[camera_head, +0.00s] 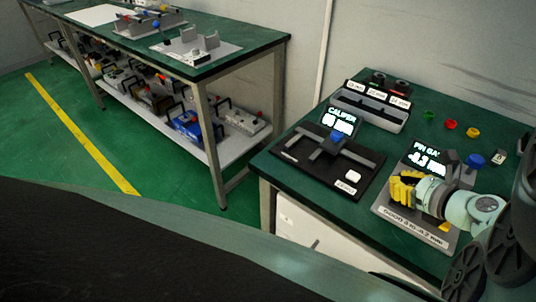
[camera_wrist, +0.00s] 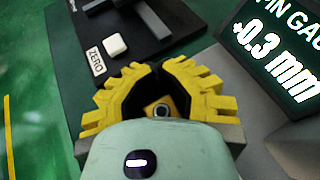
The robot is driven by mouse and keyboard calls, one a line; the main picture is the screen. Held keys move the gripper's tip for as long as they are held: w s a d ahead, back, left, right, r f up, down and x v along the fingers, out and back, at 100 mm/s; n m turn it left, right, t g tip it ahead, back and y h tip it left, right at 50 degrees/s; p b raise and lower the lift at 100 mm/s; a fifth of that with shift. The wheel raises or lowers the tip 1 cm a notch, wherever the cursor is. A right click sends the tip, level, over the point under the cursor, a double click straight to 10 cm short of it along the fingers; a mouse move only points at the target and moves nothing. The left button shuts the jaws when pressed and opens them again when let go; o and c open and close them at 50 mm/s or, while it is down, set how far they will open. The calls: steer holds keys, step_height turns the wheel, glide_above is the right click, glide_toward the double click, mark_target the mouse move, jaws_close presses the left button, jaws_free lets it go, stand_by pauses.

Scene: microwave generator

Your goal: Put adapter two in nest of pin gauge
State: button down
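The pin gauge (camera_head: 434,228) stands near the front right of the green bench. My gripper (camera_head: 401,189) is low over the gauge's base, beside the display. In the wrist view its yellow fingers (camera_wrist: 158,72) curve towards each other with their tips close together. Dark surfaces between them hide whether they grip anything. A small round metal part on a yellow-orange patch (camera_wrist: 162,110) shows between the finger bases. I cannot identify adapter two or see the nest clearly.
The caliper station (camera_head: 330,160) with its white ZERO button (camera_head: 353,175) lies left of the gauge. A grey labelled tray (camera_head: 369,108) stands behind. Green, red and yellow rings (camera_head: 451,124) and a blue knob (camera_head: 476,160) are nearby. Another bench (camera_head: 262,42) stands left.

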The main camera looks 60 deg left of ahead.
steer(key=shift+f+b, duration=0.15)
steer(key=shift+b, duration=0.15)
steer(key=c, duration=1.7)
jaws_free()
steer(key=o, duration=0.6)
steer(key=shift+c, duration=0.2)
